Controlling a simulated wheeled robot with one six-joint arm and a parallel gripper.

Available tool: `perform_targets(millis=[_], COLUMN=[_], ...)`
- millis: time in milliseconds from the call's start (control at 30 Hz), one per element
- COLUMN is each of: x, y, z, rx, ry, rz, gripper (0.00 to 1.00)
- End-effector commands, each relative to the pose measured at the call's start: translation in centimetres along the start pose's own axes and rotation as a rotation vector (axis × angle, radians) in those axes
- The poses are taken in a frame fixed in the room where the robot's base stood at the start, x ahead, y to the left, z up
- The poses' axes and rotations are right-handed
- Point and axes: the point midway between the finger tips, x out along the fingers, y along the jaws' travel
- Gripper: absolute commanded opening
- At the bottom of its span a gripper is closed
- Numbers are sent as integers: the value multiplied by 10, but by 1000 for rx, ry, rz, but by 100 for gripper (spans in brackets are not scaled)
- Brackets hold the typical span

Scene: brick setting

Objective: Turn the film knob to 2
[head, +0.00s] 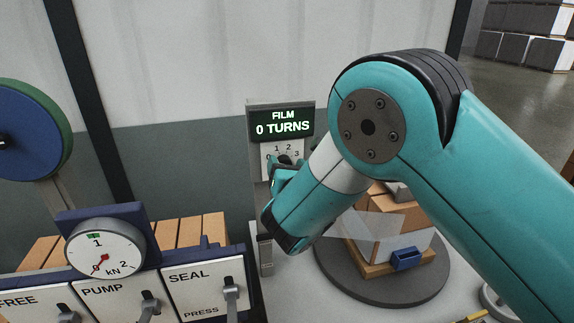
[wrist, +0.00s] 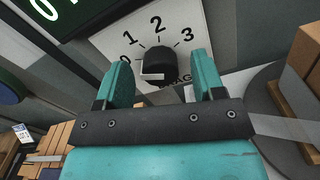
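The film knob (wrist: 161,64) is a dark round knob on a white dial plate (wrist: 115,45) marked 0, 1, 2 and 3. A light mark shows on its lower left side in the wrist view. My gripper (wrist: 161,70) is open, with one teal finger on each side of the knob and a visible gap to both. I cannot tell how deep the fingers reach over it. In the head view the display (head: 283,123) above the dial reads "FILM 0 TURNS". My gripper (head: 284,172) and wrist hide much of the dial there.
A turntable (head: 400,290) with a film-draped stack of boxes (head: 398,225) on a pallet stands right of the dial post. A panel with FREE, PUMP and SEAL levers (head: 205,285) and a round kN gauge (head: 104,249) is at lower left.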

Motion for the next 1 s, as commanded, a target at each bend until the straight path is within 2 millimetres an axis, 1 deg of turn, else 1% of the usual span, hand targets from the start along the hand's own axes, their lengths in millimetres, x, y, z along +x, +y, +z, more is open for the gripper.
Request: perform_targets(millis=[33,67,100,167,200,233,567,767,1000], x=[0,0,0,0,0,0,0,0,0], y=[0,0,0,0,0,0,0,-1,-2], z=[0,0,0,0,0,0,0,-2,-3], rx=[0,0,0,0,0,1,43,156,366], ry=[0,0,0,0,0,0,-1,-1,-3], rz=[0,0,0,0,0,0,0,-1,1], gripper=[53,46,37,24,14,13,13,13,13])
